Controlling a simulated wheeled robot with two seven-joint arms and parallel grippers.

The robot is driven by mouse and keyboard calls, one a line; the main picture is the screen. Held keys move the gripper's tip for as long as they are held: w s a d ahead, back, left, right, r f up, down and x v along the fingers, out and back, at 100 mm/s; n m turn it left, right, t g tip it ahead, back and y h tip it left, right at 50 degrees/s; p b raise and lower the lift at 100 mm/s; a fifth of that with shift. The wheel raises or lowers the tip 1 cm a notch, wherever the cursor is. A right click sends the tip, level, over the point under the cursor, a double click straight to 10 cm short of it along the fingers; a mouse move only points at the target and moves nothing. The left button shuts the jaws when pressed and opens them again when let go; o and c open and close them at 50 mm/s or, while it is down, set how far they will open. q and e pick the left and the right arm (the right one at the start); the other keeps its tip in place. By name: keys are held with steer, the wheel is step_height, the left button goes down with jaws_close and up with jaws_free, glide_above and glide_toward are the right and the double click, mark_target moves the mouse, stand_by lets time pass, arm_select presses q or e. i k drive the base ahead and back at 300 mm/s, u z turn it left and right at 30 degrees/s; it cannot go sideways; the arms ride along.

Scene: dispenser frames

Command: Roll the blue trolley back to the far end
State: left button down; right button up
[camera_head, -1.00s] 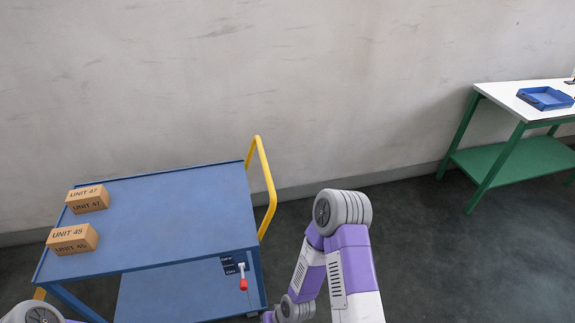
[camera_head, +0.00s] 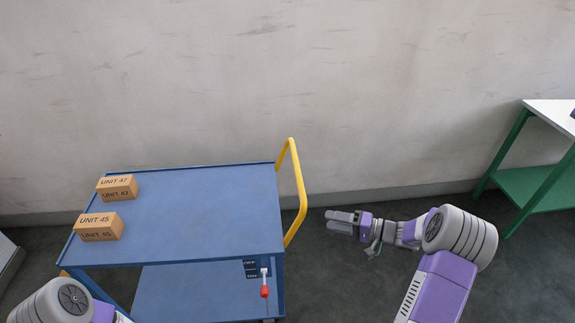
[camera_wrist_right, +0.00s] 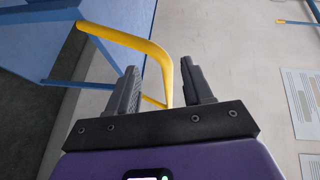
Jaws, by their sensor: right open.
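The blue trolley (camera_head: 215,205) stands at the left in the head view, with a yellow push handle (camera_head: 299,190) at its right end and a red-tipped lever (camera_head: 265,283) on its front right corner. My right gripper (camera_head: 335,219) is to the right of the handle, apart from it, pointing left. In the right wrist view, my right gripper (camera_wrist_right: 162,90) is open and the yellow handle (camera_wrist_right: 130,40) shows beyond and between its fingers, not gripped. Only part of my left arm shows at the lower left; its gripper is out of view.
Two cardboard boxes, Unit 47 (camera_head: 117,188) and Unit 45 (camera_head: 99,228), lie on the trolley's left end. A green-framed table (camera_head: 530,180) with a white top stands at the right. A wall (camera_head: 400,90) runs behind. Open floor lies between trolley and table.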

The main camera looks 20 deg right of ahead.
mark_target(202, 237)
steer(key=i, duration=0.85)
